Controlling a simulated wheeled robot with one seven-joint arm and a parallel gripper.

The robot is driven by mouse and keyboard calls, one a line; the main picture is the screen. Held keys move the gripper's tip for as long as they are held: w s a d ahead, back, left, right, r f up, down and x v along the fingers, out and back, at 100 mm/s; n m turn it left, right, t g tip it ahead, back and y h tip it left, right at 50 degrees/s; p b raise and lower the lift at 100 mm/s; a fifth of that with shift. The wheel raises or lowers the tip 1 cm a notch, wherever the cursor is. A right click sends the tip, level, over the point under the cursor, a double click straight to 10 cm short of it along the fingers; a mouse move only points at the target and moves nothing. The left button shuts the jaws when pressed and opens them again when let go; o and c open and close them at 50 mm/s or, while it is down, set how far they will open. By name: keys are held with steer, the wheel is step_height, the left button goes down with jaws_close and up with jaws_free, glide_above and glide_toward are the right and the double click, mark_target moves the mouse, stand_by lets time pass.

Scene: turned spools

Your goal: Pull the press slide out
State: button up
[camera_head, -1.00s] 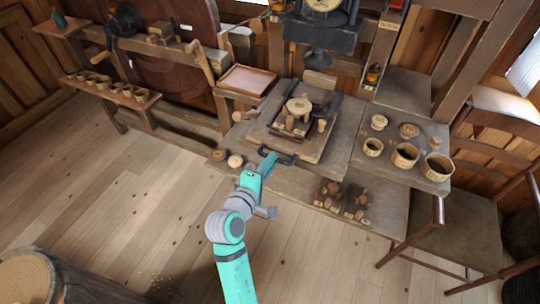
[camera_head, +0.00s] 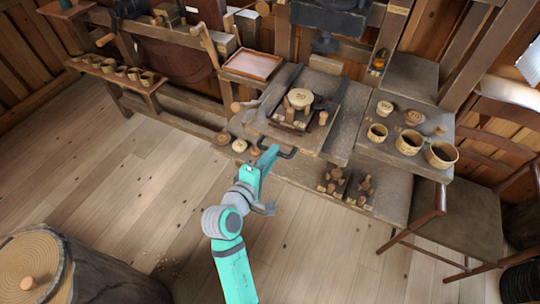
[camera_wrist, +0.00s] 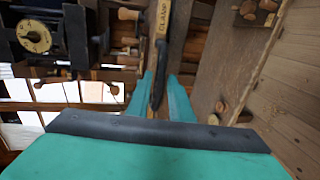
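The press slide (camera_head: 305,137) is a wooden board between dark rails on the bench, below the black press (camera_head: 328,18). It carries a round wooden spool (camera_head: 299,98) and small wooden pegs. A dark bar handle (camera_head: 283,154) is at its front edge. My teal gripper (camera_head: 268,156) is at the left part of this handle. In the wrist view the dark handle (camera_wrist: 157,88) runs between my two fingers, which appear closed on it. The finger contact is partly hidden by the gripper body.
A shelf with cups (camera_head: 408,142) stands right of the slide, beside a chair (camera_head: 455,220). Small wooden fittings (camera_head: 347,186) lie on the bench front. A shallow tray (camera_head: 253,64) is at the left. A stump (camera_head: 45,265) stands front left. Floor before the bench is open.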

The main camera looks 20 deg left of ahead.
steer(key=v, duration=1)
steer(key=shift+s, duration=0.4)
steer(key=s+d+f+m+g+y, duration=0.2)
steer(key=s+d+f+m+y, duration=0.3)
steer(key=d+f, duration=0.65)
steer(key=s+d+m+t+h, duration=0.1)
steer(key=s+d+m+h, duration=0.1)
steer(key=s+d+m, duration=0.2)
steer(key=s+d+m+h, duration=0.2)
steer(key=s+d+m, duration=0.3)
steer(key=s, duration=0.8)
steer(key=m, duration=0.3)
steer(key=shift+r+m+t, duration=0.3)
steer(key=shift+r+t, duration=0.1)
